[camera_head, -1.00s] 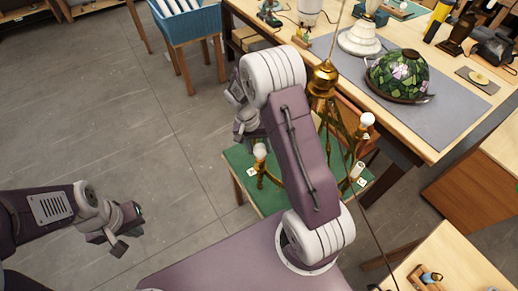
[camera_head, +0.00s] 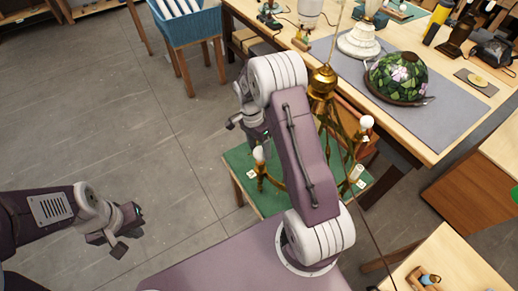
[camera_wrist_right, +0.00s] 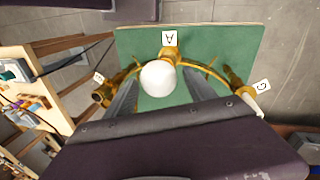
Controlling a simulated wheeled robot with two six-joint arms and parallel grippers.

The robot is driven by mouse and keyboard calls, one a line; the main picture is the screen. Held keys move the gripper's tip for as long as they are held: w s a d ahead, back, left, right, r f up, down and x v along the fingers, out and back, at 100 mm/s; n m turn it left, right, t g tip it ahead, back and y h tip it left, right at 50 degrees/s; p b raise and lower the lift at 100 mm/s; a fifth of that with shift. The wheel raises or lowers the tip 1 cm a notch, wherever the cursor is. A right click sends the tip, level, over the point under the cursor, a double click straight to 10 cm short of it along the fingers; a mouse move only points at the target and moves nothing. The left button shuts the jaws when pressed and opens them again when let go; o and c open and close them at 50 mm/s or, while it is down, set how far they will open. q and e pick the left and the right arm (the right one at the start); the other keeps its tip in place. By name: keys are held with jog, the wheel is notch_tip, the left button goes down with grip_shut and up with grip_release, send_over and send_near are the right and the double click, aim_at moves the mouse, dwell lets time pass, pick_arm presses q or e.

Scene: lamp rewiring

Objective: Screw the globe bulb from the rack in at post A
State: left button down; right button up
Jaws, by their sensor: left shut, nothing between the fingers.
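The white globe bulb (camera_wrist_right: 158,78) sits at the brass post labelled A (camera_wrist_right: 169,38) on the green-topped stand; in the head view it shows (camera_head: 259,153) beside my right arm. My right gripper (camera_wrist_right: 160,77) has its fingers spread on either side of the bulb, with a small gap on each side. In the head view the right gripper (camera_head: 240,121) is above and left of the bulb, partly hidden by my arm. My left gripper (camera_head: 128,240) is shut and empty over the floor at left. The bulb's base is hidden in the wrist view.
The brass chandelier (camera_head: 323,82) has another white bulb (camera_head: 367,122) and a white sleeve (camera_head: 357,171) on other arms. A workbench with a stained-glass shade (camera_head: 398,76) stands behind. A small table (camera_head: 450,262) is at lower right. Floor at left is clear.

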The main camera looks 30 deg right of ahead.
jog(key=shift+f, duration=0.1)
jog(key=b+v, duration=0.2)
jog(key=v, duration=0.7)
